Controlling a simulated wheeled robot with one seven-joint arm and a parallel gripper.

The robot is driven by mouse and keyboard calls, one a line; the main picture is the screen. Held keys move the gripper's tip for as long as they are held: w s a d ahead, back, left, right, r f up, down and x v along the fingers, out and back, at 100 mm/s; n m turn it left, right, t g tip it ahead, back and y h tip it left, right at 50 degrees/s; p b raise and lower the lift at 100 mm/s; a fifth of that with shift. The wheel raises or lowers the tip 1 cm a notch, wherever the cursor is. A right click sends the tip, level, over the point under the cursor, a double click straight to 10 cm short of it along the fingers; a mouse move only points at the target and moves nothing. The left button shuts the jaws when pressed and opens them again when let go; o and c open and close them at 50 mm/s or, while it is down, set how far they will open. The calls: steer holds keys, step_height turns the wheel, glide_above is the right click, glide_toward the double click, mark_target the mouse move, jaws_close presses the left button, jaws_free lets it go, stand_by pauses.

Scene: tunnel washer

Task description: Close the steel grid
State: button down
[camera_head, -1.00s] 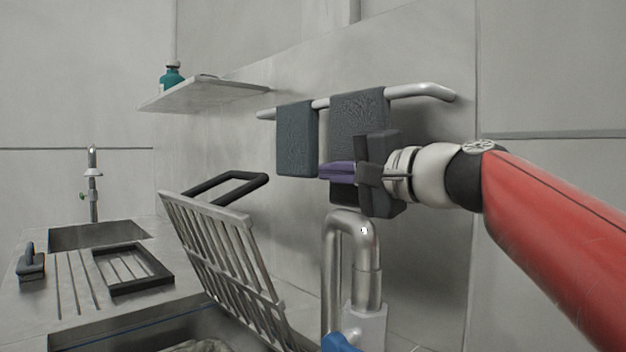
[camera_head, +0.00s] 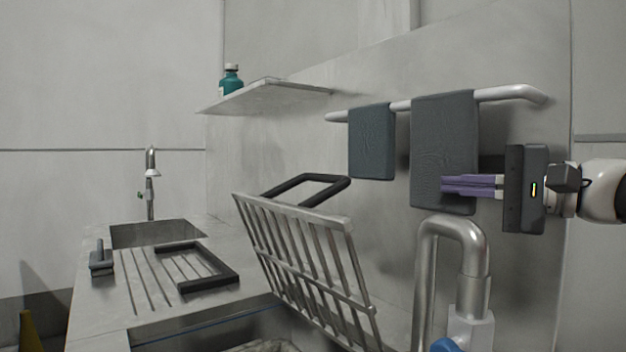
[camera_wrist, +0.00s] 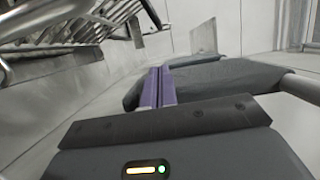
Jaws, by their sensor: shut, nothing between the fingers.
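The steel grid (camera_head: 302,258) stands raised and tilted over the basin in the head view, with a black handle frame (camera_head: 308,188) at its upper back. Its bars also show at the top left of the wrist view (camera_wrist: 75,25). My gripper (camera_head: 446,186) is to the right of the grid, at about the height of its upper edge and apart from it. Its purple fingers are shut with nothing between them, in front of the larger grey towel. In the wrist view the fingers (camera_wrist: 157,75) lie together, pointing away.
A curved steel pipe (camera_head: 452,240) rises below my gripper, right of the grid. Towels (camera_head: 371,142) hang on a wall rail (camera_head: 512,93). A shelf (camera_head: 265,95) holds a teal bottle (camera_head: 231,80). The counter (camera_head: 125,300) has a sink, tap and black-framed rack (camera_head: 222,280).

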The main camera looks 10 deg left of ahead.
mark_target(340, 189)
steer(key=s+a+x, duration=0.1)
steer(key=s+x, duration=0.1)
steer(key=x, duration=1)
steer(key=shift+s+a, duration=0.25)
steer(key=s+a+n+b, duration=0.1)
steer(key=s+a+n, duration=0.1)
steer(key=shift+s+f+h+b, duration=0.25)
steer(key=shift+f+h+b, duration=0.05)
steer(key=shift+f+b, duration=0.1)
steer(key=shift+s+a+n, duration=0.25)
steer(key=shift+n, duration=0.15)
steer(key=shift+r, duration=0.1)
